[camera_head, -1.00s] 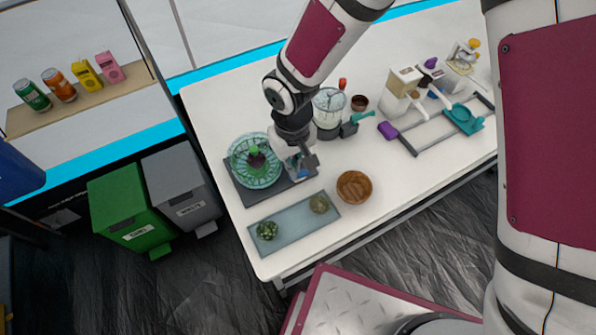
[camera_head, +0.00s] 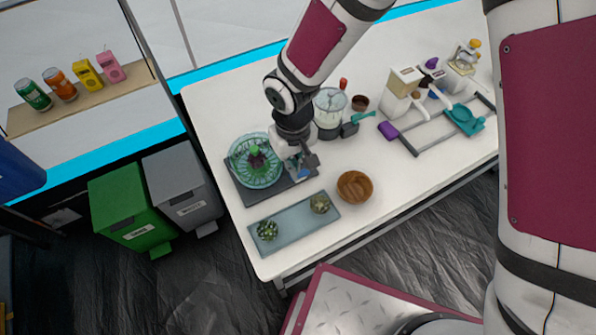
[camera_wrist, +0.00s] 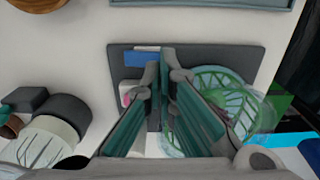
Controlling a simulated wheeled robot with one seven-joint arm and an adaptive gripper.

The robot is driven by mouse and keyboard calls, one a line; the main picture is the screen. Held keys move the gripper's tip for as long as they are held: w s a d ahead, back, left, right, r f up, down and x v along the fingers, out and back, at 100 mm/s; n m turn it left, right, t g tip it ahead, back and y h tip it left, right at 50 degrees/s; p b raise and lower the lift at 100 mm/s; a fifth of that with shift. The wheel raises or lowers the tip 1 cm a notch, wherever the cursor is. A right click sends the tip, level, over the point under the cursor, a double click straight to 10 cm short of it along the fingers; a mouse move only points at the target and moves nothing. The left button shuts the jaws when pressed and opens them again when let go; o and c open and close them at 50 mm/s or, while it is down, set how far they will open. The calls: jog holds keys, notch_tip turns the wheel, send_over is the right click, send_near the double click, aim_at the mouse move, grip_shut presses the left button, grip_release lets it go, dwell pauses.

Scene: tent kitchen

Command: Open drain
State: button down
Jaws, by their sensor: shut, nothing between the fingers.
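A dark grey slab (camera_head: 238,184) lies on the white table and also shows in the wrist view (camera_wrist: 236,54). A clear greenish bowl with a green slatted basket (camera_head: 236,163) stands on it, seen again in the wrist view (camera_wrist: 225,90). A purple and green piece (camera_head: 256,158) sits in the bowl's middle. My gripper (camera_head: 308,164) is over the slab's right part, beside the bowl. Its fingers (camera_wrist: 165,72) are shut and empty. A blue patch (camera_wrist: 140,58) and a pink part (camera_wrist: 127,94) show beside the fingers. I cannot tell which part is the drain.
A grey-blue tray (camera_head: 290,222) with two small round plants lies in front. A brown bowl (camera_head: 355,187) stands at its right. A clear blender-like jar (camera_head: 330,108) stands behind my gripper. A grey rack (camera_head: 428,138) lies further right. Green (camera_head: 135,215) and grey (camera_head: 180,195) bins stand left of the table.

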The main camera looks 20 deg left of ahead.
jog(key=shift+f+b, duration=0.7)
jog(key=shift+f, duration=0.45)
dwell(0.8)
jog(key=shift+r, duration=0.15)
jog(key=shift+r+p, duration=2.1)
jog(key=shift+r, duration=1.3)
jog(key=w+d+r+m+t, duration=0.1)
jog(key=w+d+r+m, duration=0.1)
jog(key=d+r, duration=0.7)
jog(key=w+d+r+m+t, duration=0.1)
jog(key=w+d+r+m, duration=0.15)
jog(key=d+r, duration=0.65)
jog(key=s+d+r+m+t, duration=0.1)
jog(key=s+d+r+m, duration=0.1)
jog(key=s+d+r, duration=0.4)
jog(key=s+d+r+m+t, duration=0.2)
jog(key=s+d+r, duration=0.3)
jog(key=s+d, duration=0.3)
jog(key=shift+d+r+m, duration=0.4)
jog(key=shift+d+m, duration=0.35)
jog(key=shift+d, duration=0.5)
